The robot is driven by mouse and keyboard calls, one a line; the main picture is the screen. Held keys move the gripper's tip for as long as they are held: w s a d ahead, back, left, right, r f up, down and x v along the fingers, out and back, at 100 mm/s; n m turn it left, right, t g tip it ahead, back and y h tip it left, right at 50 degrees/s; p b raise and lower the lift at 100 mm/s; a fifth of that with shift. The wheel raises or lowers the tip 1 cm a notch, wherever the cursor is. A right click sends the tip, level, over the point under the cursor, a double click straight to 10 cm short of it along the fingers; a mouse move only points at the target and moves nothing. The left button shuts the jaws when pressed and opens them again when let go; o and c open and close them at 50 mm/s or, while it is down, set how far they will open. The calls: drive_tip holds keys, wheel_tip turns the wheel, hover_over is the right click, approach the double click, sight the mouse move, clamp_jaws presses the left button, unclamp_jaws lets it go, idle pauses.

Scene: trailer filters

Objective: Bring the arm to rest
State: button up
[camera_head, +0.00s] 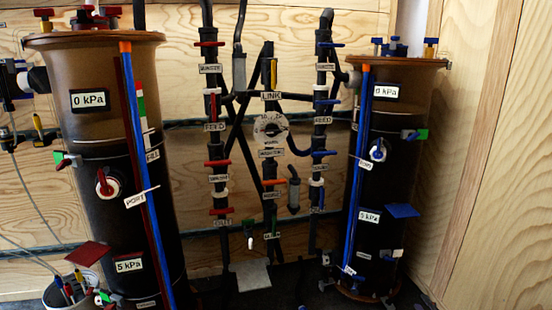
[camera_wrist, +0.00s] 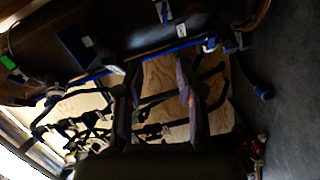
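My gripper (camera_wrist: 158,78) shows in the wrist view, its two dark fingers apart with plywood and black pipes visible between them. Nothing is held between the fingers. A dark filter tank (camera_wrist: 110,30) with a blue strip lies across the top of that tilted view, beyond the fingertips; I cannot tell the distance. My arm and gripper do not show in the head view.
In the head view, a left filter tank (camera_head: 90,190) and a right filter tank (camera_head: 388,190) flank black piping (camera_head: 270,180) with red and blue valve handles. A bucket (camera_head: 62,292) holding several tools stands front left. Plywood walls (camera_head: 505,150) close the right side.

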drive_tip(key=w+a+r+m+g+h+p, duration=0.1)
drive_tip(key=w+a+r+g+p, duration=0.2)
drive_tip(key=r, duration=0.5)
drive_tip(key=a+r+m+g+p, duration=0.1)
drive_tip(key=a+r+m+p, duration=0.1)
drive_tip(key=r+p, duration=0.45)
drive_tip(key=w+a+r+m+g+h+p, duration=0.1)
drive_tip(key=w+a+r+p, duration=0.15)
drive_tip(key=r, duration=0.75)
drive_tip(key=s+a+r+m+g+p, duration=0.25)
drive_tip(key=s+a+r+p, duration=0.2)
drive_tip(key=r, duration=0.45)
drive_tip(key=s+a+r+m+g+p, duration=0.2)
drive_tip(key=s+a+r+g+p, duration=0.25)
drive_tip(key=r, duration=0.45)
drive_tip(key=s+a+r+m+g+p, duration=0.2)
drive_tip(key=s+a+r+p, duration=0.3)
drive_tip(key=s, duration=1)
drive_tip(key=s+a+r+m+g+p, duration=0.2)
drive_tip(key=s+a+r+p, duration=0.3)
drive_tip(key=s+r, duration=0.6)
drive_tip(key=s+a+r+m+g+y+p, duration=0.1)
drive_tip(key=s+a+r+p, duration=0.5)
drive_tip(key=s, duration=1.3)
wheel_tip(320, 180, up, 3)
drive_tip(key=shift+a+r+m+g, duration=0.1)
drive_tip(key=shift+a+m+g, duration=0.75)
drive_tip(key=shift+a+g, duration=0.3)
drive_tip(key=shift+o, duration=0.4)
drive_tip(key=shift+s, duration=0.1)
